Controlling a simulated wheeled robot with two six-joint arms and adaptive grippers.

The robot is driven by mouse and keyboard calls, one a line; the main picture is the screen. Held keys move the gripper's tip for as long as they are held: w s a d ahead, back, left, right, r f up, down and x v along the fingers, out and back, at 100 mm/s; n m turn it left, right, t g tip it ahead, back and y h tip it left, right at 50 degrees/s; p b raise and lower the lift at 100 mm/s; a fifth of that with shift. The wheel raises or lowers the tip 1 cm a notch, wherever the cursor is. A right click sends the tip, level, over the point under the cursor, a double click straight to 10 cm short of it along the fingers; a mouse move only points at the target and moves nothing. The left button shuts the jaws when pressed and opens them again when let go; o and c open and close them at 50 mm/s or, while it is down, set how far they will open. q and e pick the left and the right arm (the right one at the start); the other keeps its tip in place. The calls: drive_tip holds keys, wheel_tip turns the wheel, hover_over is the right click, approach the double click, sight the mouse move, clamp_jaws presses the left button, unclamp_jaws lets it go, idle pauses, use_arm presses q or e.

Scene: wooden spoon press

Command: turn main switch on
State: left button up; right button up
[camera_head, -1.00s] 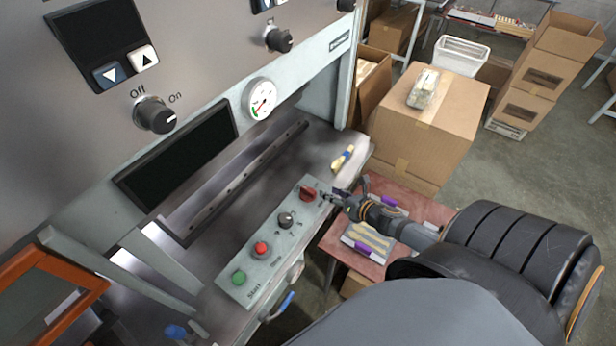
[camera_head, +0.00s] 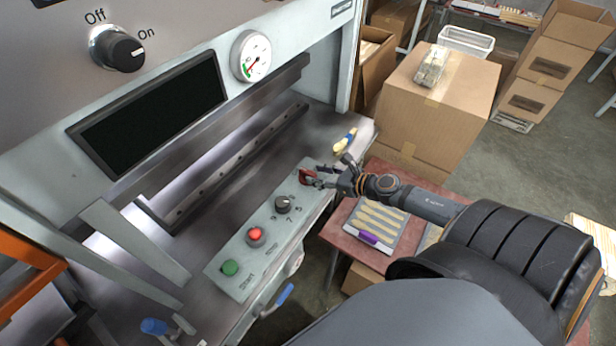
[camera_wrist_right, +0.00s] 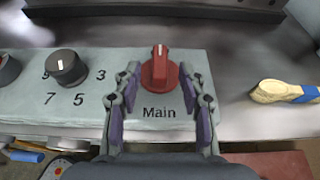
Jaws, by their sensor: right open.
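The main switch is a red rotary knob (camera_head: 306,176) at the far right end of the grey control panel (camera_head: 226,285). In the right wrist view the red knob (camera_wrist_right: 159,70) has a white mark at its top, and the label "Main" is printed below it. My right gripper (camera_head: 318,177) is at the knob. In the wrist view the right gripper (camera_wrist_right: 160,88) is open, with one purple-padded finger on each side of the knob's lower part. Whether the fingers touch it cannot be told. My left gripper is not in view.
A black dial (camera_head: 284,203), a red button (camera_head: 256,235) and a green button (camera_head: 230,268) sit on the same panel. A red table (camera_head: 345,240) stands below.

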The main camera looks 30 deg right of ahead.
sight(310, 173)
drive_tip(key=shift+x, duration=2.25)
drive_tip(key=shift+w+r, duration=0.1)
clamp_jaws()
